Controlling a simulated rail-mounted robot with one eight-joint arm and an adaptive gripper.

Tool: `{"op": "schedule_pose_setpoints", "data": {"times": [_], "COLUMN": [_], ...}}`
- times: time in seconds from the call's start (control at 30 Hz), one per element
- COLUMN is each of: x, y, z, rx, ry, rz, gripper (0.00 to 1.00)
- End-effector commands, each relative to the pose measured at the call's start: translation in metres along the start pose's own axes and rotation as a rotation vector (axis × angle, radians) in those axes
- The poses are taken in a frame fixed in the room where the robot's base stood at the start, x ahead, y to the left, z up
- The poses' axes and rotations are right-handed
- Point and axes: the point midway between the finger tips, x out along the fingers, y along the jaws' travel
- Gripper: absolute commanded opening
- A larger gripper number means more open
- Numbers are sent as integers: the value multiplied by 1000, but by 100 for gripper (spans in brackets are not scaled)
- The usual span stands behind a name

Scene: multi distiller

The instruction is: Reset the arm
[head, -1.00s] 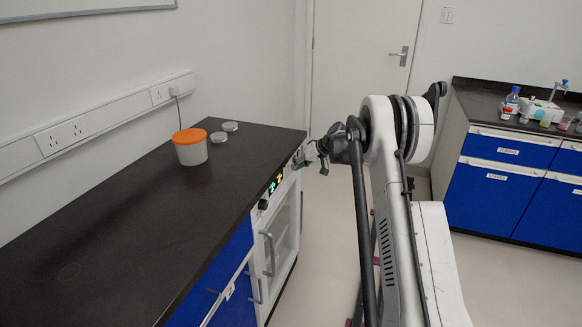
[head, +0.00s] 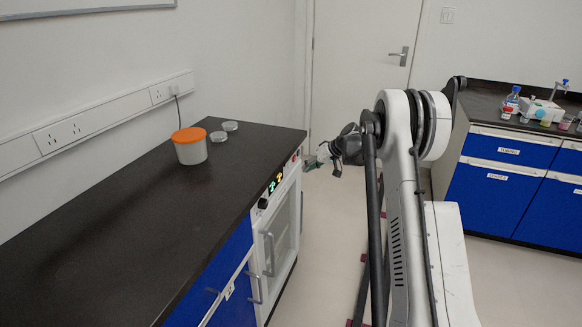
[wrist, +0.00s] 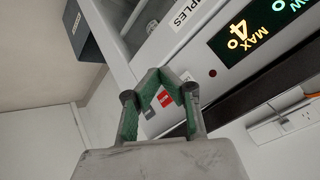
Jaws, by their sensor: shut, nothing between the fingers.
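My arm (head: 410,190) stands in the open floor to the right of the dark bench, its forearm raised. My gripper (head: 317,160) shows small in the head view, just right of the bench's far corner and apart from it. In the wrist view my gripper (wrist: 163,76) has green-lined fingers, shut with nothing held. Behind it in that view is the front panel of the white under-bench unit, with a lit display (wrist: 262,24). The unit's glass door (head: 283,238) is closed in the head view.
On the dark bench (head: 110,235) stand a white tub with an orange lid (head: 190,147) and two clear dishes (head: 219,137). A blue-fronted bench (head: 497,187) with bottles stands at the right.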

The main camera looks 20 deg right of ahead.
Motion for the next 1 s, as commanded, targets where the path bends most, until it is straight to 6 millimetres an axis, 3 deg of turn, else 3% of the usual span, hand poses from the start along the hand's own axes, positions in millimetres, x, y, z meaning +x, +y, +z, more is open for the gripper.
{"op": "schedule_pose_setpoints", "data": {"times": [0.27,0.73,0.87,1.0], "x": [-14,-15,-24,-46], "y": [10,8,-9,-49], "z": [10,10,6,-1], "rx": [1,0,0,3], "ry": [0,-1,-10,-27], "rz": [0,1,12,39], "gripper": [0,0,0,0]}}
